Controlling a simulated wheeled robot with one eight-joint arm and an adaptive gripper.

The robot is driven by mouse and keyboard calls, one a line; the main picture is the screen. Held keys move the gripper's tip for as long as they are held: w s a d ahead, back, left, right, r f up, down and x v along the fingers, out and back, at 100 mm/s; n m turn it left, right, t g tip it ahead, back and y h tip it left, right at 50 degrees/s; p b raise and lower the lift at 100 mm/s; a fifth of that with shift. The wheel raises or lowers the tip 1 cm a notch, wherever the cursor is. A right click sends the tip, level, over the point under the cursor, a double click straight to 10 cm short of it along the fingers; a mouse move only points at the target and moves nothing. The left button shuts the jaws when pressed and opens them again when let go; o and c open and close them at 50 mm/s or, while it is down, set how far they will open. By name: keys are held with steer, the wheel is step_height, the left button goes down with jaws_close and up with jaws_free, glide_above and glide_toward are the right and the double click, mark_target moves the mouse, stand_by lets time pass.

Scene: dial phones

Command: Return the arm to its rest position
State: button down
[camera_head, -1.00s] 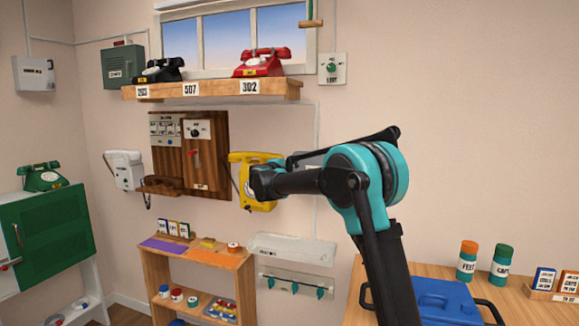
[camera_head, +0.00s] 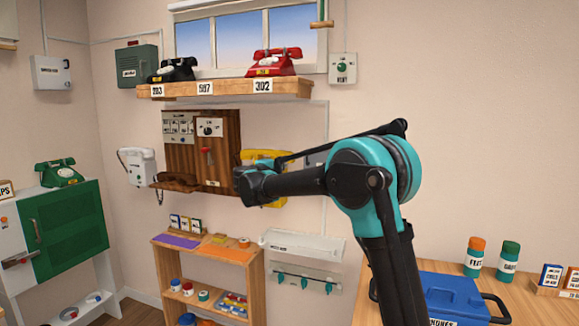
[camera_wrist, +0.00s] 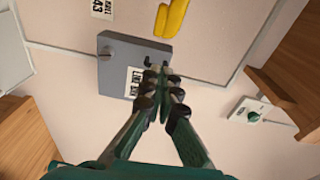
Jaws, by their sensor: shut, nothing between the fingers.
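My arm (camera_head: 350,180) is raised in front of the wall, bent at the teal elbow joint, with its forearm pointing left. In the head view its end covers part of the yellow wall phone (camera_head: 262,156), and my fingers cannot be made out there. In the wrist view my gripper (camera_wrist: 163,74) is shut and empty, its fingertips together. Behind the fingertips is a grey wall box (camera_wrist: 128,68) with a label. I cannot tell how far the fingertips are from it. A yellow piece (camera_wrist: 171,17) shows above it.
A shelf (camera_head: 225,89) holds a black phone (camera_head: 173,69) and a red phone (camera_head: 273,62). A green phone (camera_head: 60,172) sits on a green cabinet (camera_head: 66,228) at left. A small bookcase (camera_head: 258,285) stands below. A blue toolbox (camera_head: 455,300) lies on the table at right.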

steer(key=s+d+n+t+y, duration=0.2)
steer(key=s+d+n+y, duration=0.4)
steer(key=n+y, duration=0.55)
steer(key=s+d+f+n+g+h, duration=0.1)
steer(key=s+d+f+n+g, duration=0.2)
steer(key=s+d+f, duration=0.5)
steer(key=s+d+f+n+g+h, duration=0.2)
steer(key=s+d+f+n+g, duration=0.2)
steer(key=s+f, duration=1.4)
steer(key=s+d+f+n+g+h, duration=0.2)
steer(key=s+d+f+g, duration=0.5)
steer(key=s+d+f, duration=0.5)
steer(key=s+f+n, duration=0.1)
steer(key=s, duration=0.2)
steer(key=shift+s+d, duration=0.25)
steer(key=shift+d, duration=0.05)
steer(key=shift+h, duration=0.25)
